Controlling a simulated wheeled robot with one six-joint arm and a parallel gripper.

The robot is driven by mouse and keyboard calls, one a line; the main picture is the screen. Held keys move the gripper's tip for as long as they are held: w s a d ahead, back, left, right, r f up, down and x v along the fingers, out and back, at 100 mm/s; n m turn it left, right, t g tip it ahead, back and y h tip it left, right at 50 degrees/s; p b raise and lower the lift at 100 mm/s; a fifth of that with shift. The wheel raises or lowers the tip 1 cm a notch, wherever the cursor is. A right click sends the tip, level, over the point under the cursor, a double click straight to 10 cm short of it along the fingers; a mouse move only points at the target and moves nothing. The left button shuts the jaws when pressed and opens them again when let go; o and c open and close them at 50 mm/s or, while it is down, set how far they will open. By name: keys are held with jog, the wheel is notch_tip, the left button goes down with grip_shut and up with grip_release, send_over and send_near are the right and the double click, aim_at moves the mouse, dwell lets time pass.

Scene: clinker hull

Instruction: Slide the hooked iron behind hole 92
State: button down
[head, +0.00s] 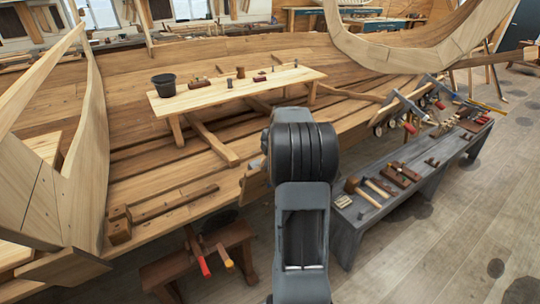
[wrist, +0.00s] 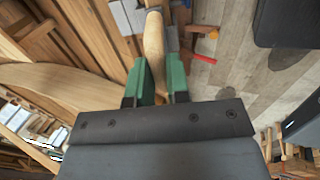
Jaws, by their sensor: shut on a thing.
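My gripper (wrist: 160,85) shows in the wrist view, with its green fingers shut on a pale wooden handle (wrist: 154,42). The handle points away from the palm. The planked wooden hull (head: 160,185) fills the left and middle of the head view. It also shows at the left of the wrist view (wrist: 70,85). Hole 92 cannot be made out.
A grey tool bench (head: 372,222) stands at right, with mallets, planes and other tools. A plank table (head: 235,92) inside the hull carries a black bucket (head: 164,85). The floor (head: 450,250) at lower right is clear.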

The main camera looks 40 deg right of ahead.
jog(key=shift+r, duration=0.1)
dwell(0.6)
jog(key=c, duration=1.3)
grip_release()
jog(key=shift+s, duration=0.1)
jog(key=shift+o, duration=1.4)
jog(key=shift+r+p, duration=2.05)
jog(key=shift+r, duration=1.9)
